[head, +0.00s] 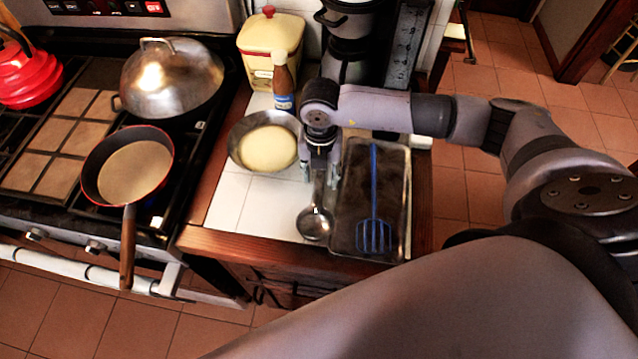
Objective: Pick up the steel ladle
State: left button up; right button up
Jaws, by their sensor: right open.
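The steel ladle (314,222) lies on the white tiled counter, its round bowl toward the front edge and its handle running back under my right gripper. My right gripper (320,172) points down over the handle, with its fingers apart on either side of it. I cannot tell whether the fingers touch the handle, and the handle's far end is hidden by the gripper and wrist. My left gripper is not in view.
A dark tray (350,225) with a blue slotted spatula (374,200) lies close to the right of the ladle. A metal bowl (240,155) with yellowish contents and a bottle (283,85) stand to the left. A pan (128,168) sits on the stove. Bare counter (258,205) lies left of the ladle.

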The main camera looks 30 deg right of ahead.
jog(key=shift+f, duration=0.1)
jog(key=shift+c, duration=0.2)
grip_shut()
dwell(0.4)
